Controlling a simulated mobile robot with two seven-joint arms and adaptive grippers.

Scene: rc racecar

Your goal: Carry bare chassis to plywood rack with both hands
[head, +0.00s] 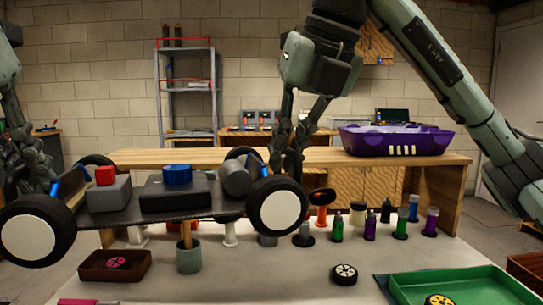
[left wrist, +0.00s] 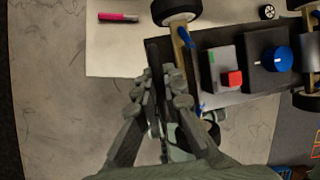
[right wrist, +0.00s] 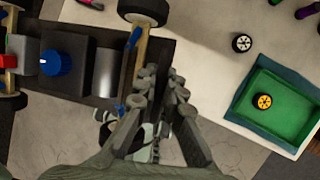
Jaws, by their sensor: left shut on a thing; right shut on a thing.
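The bare chassis (head: 225,207) is a dark plate with four white-hubbed black wheels, a grey box with a red block, a black box with a blue knob and a grey cylinder. It is held roughly level above the table. My left gripper (head: 28,165) is shut on its left end, also seen in the left wrist view (left wrist: 160,85). My right gripper (head: 288,165) is shut on its right end; the right wrist view shows its fingers (right wrist: 155,85) at the plate edge. A plywood structure (head: 450,190), apparently the rack, stands behind, its top board above the tabletop.
A purple car shell (head: 395,139) sits on the plywood top's right part; its left part looks clear. On the table are a brown tray (head: 93,273), a grey-green cup (head: 188,260), several coloured bottles (head: 400,225), a loose wheel (head: 344,274) and a green tray (head: 500,272).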

